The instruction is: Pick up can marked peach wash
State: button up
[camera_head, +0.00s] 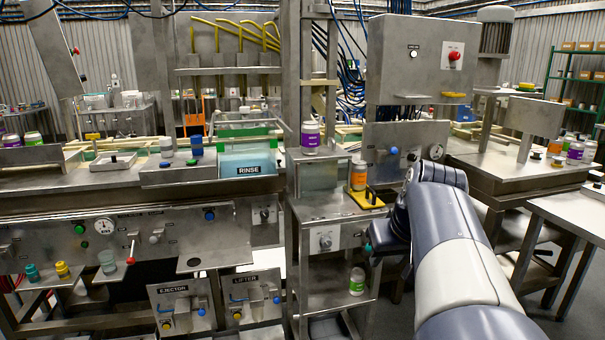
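A can with an orange label (359,176) stands upright on a small yellow stand (368,201) at the centre right. Its writing is too small to read, so I cannot tell if it says peach wash. My gripper (386,234) is just right of and below this can, in front of the machine. It is dark and mostly hidden by my arm, so its fingers do not show clearly. No can is seen in it.
A purple-labelled can (310,138) stands on the ledge left of the orange one. A green-labelled can (357,281) stands on the lower shelf. The RINSE tank (248,162) is at the centre left. More cans (577,150) stand at the far right.

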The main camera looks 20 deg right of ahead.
aim_at(359, 168)
jog(key=i+l+u, duration=0.1)
jog(key=i+l, duration=0.3)
jog(key=l, duration=0.2)
jog(key=i+l+u, duration=0.15)
jog(key=i+l, duration=0.2)
jog(key=l, duration=0.25)
jog(key=i+l+u, duration=0.15)
jog(key=l, duration=0.2)
jog(key=i+l, duration=0.2)
jog(key=l, duration=0.15)
jog(key=i+l+u, duration=0.15)
jog(key=l, duration=0.15)
jog(key=i+l+u, duration=0.1)
jog(key=l, duration=0.25)
jog(key=i, duration=0.05)
